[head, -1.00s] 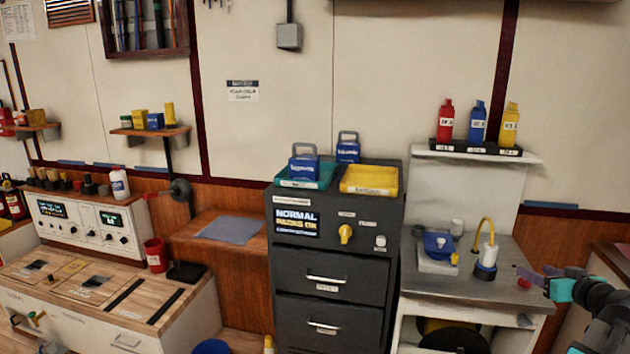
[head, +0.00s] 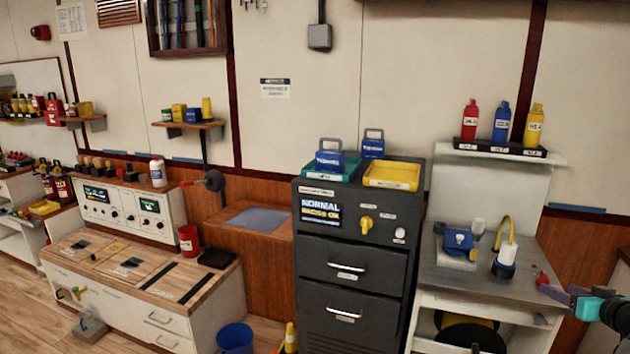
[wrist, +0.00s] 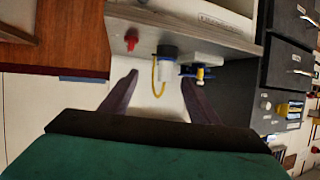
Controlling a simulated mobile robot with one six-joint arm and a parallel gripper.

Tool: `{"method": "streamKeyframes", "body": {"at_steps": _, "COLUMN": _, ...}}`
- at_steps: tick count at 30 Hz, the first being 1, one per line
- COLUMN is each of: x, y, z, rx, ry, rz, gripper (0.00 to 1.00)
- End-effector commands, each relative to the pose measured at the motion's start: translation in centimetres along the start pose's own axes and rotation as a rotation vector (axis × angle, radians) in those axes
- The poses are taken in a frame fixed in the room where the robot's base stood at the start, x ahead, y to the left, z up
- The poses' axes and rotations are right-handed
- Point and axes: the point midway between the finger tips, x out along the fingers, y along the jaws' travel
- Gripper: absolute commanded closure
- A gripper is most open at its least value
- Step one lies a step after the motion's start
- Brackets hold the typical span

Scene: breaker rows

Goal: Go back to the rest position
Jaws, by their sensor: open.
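My gripper (head: 549,289) is at the right edge of the head view, in front of the grey counter. In the wrist view my gripper (wrist: 160,100) shows two dark fingers spread apart with nothing held between them. Past the fingers are a white bottle with a dark blue base and yellow tube (wrist: 166,64) and a red knob (wrist: 131,40). The same bottle (head: 506,256) stands on the counter in the head view, apart from the gripper. A blue device on a white base (head: 458,243) is to its left.
A dark cabinet (head: 350,285) with a yellow knob (head: 366,224) carries a teal tray (head: 325,174) and a yellow tray (head: 393,174). A shelf (head: 500,158) above the counter (head: 470,282) holds red, blue and yellow bottles. A blue bucket (head: 235,338) stands on the floor.

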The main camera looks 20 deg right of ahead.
Motion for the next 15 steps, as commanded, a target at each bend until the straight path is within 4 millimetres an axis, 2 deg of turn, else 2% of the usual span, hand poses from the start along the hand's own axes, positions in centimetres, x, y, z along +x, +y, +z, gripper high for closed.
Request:
{"method": "streamKeyframes", "body": {"at_steps": 11, "x": 5.2, "y": -5.6, "z": 4.7, "rx": 0.053, "ry": -0.11, "rz": -0.087, "gripper": 0.45}}
{"method": "streamKeyframes", "body": {"at_steps": 15, "x": 8.1, "y": -9.5, "z": 8.0, "rx": 0.084, "ry": -0.188, "rz": -0.141, "gripper": 0.45}}
